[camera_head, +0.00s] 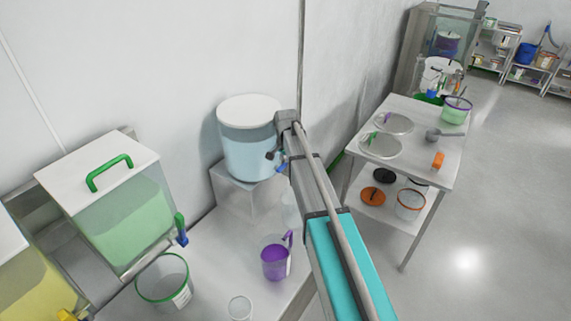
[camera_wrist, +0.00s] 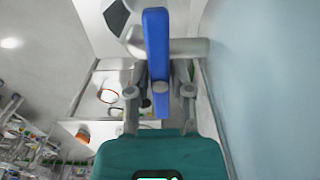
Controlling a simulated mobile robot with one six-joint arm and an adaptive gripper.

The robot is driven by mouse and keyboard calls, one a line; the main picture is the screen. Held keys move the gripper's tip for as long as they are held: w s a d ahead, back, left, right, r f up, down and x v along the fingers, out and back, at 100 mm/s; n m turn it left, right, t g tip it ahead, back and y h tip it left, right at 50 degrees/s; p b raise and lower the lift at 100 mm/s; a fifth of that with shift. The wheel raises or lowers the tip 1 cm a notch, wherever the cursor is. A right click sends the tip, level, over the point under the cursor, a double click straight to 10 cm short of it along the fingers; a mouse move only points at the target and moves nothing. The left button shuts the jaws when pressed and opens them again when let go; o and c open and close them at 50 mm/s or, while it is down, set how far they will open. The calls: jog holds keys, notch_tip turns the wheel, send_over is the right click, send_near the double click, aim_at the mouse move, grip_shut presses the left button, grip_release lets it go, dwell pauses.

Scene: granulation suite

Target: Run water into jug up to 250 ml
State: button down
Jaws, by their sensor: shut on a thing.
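A clear tank of pale blue water (camera_head: 246,150) with a white lid stands on a white block in the head view. My gripper (camera_head: 276,158) is at the tank's right side, at its tap. In the wrist view my gripper (camera_wrist: 160,88) is shut on the tap's blue lever (camera_wrist: 156,40), which stands out across the grey metal tap body (camera_wrist: 190,47). A faint, clear vessel (camera_head: 290,207), perhaps the jug, shows below the tap, partly hidden by my arm. Its markings and water level cannot be made out.
A purple jug (camera_head: 275,263), a clear cup (camera_head: 239,308) and a green-rimmed bucket (camera_head: 163,281) stand on the bench. A green-filled tank (camera_head: 125,225) is at left. A steel table (camera_head: 418,165) with pans and a scoop stands at right. Open floor lies beyond it.

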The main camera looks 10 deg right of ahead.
jog(key=shift+n, duration=3.2)
jog(key=c, duration=0.5)
grip_release()
jog(key=shift+m, duration=0.3)
